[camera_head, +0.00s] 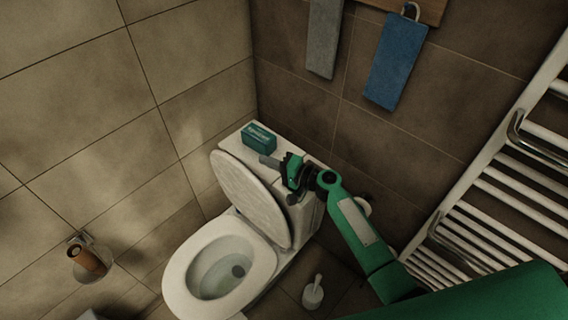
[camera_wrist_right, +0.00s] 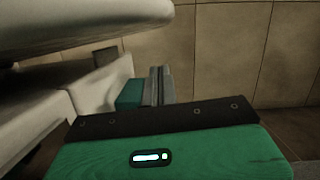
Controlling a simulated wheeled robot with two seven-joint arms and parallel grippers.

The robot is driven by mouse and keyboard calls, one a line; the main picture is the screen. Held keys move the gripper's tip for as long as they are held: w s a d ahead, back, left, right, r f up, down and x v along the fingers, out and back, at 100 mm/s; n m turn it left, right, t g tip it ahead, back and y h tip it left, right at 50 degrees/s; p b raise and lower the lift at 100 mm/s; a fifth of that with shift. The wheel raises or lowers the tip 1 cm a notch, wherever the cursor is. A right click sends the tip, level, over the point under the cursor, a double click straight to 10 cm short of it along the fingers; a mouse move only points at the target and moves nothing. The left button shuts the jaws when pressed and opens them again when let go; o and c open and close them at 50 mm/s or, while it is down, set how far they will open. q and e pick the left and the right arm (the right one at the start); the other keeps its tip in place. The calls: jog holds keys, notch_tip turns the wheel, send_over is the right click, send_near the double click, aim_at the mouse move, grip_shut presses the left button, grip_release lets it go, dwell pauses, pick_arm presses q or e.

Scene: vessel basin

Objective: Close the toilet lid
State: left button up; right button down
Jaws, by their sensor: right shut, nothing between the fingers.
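The toilet (camera_head: 172,282) stands against the back wall with its bowl uncovered. Its lid (camera_head: 250,195) is raised and leans back toward the cistern. In the right wrist view the lid (camera_wrist_right: 90,25) crosses the upper left as a pale slab. My right gripper (camera_head: 266,161) is shut and empty, above the cistern top and close behind the lid's upper right edge. Its fingers also show in the right wrist view (camera_wrist_right: 159,85). I cannot tell whether they touch the lid. My left gripper is not in view.
A teal box (camera_head: 258,137) stands on the cistern, close to my right gripper. A white towel radiator (camera_head: 490,190) is on the right. A toilet brush (camera_head: 313,293) stands right of the bowl. A paper holder (camera_head: 88,260) is on the left wall. Towels (camera_head: 396,65) hang above.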

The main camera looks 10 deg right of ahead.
jog(key=a, duration=0.1)
jog(key=s+a+p, duration=0.1)
jog(key=s+a, duration=0.1)
jog(key=shift+s+f, duration=0.25)
jog(key=shift+s, duration=0.1)
